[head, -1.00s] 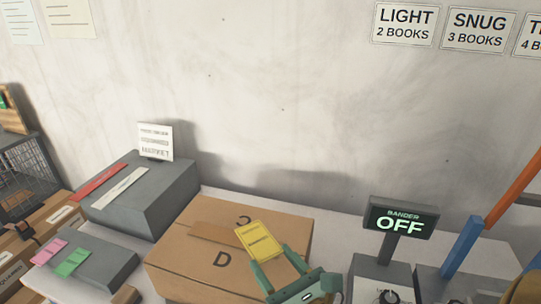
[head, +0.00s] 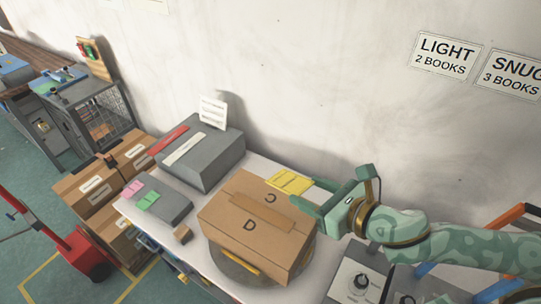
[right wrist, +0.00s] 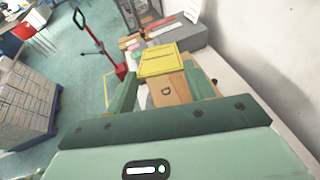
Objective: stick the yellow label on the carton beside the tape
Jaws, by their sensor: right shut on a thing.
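The yellow label (head: 289,182) is held in my right gripper (head: 312,193), which comes in from the right and is shut on it. In the head view the label overlaps the far edge of the brown carton (head: 228,212); I cannot tell whether it touches. A brown tape strip (head: 262,212) runs across the carton top between the letters C and D. In the right wrist view the label (right wrist: 160,58) lies between the fingertips, with part of the carton (right wrist: 168,94) behind it. My left gripper is not in view.
The carton rests on a round grey turntable (head: 232,268) on the white bench. A grey box (head: 212,160) with red and white strips stands behind left, and a low grey block (head: 158,200) with pink and green labels beside it. A dial box (head: 360,280) is at front right.

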